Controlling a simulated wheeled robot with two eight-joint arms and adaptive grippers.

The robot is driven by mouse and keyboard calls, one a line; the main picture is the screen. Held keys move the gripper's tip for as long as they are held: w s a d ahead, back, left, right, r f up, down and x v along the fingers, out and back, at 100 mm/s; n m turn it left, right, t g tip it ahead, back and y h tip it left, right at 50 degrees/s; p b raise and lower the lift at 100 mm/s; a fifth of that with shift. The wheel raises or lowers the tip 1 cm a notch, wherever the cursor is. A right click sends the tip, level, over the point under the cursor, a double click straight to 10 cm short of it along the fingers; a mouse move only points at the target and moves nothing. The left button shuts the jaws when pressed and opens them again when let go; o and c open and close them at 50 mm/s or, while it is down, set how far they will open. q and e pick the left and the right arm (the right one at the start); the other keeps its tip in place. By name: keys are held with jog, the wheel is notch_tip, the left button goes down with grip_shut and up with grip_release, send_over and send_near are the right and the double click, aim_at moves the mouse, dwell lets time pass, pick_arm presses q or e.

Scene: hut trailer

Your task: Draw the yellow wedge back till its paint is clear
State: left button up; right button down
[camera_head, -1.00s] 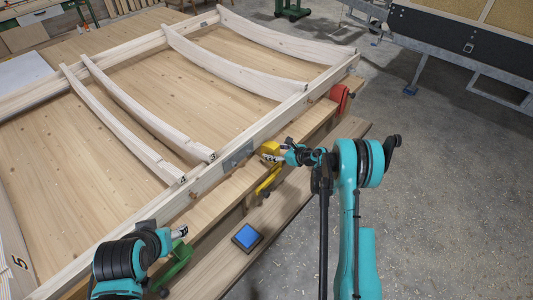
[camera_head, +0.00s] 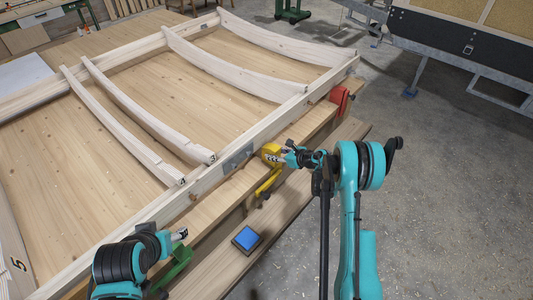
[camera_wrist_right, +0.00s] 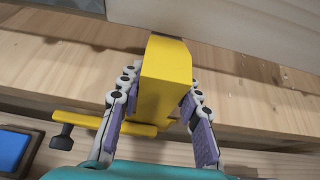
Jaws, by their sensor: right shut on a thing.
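The yellow wedge (camera_head: 270,151) is at the outer edge of the long timber frame, beside a grey metal plate. In the right wrist view the wedge (camera_wrist_right: 166,78) stands between both fingers of my right gripper (camera_wrist_right: 157,110), which is shut on it. Its far end is close to the pale beam; I cannot tell if they touch. A yellow bar (camera_wrist_right: 112,123) with a black knob shows low beside the wedge. My right gripper (camera_head: 279,157) hides part of the wedge in the head view. My left gripper (camera_head: 181,233) is near a green clamp; its jaws are too small to read.
The green clamp (camera_head: 178,266) and a red clamp (camera_head: 340,98) sit along the same bench edge. A blue-topped block (camera_head: 247,238) lies on the lower plank (camera_head: 222,268). Curved pale ribs (camera_head: 150,118) lie across the frame. The concrete floor (camera_head: 440,200) at right is open.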

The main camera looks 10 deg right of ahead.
jog(key=shift+s+d+b, duration=0.4)
jog(key=shift+s+d, duration=0.35)
jog(key=shift+s, duration=0.2)
jog(key=c, duration=0.9)
grip_release()
jog(key=v, duration=0.7)
jog(key=shift+s+d+f, duration=0.2)
jog(key=shift+s+d, duration=0.05)
jog(key=shift+s, duration=0.15)
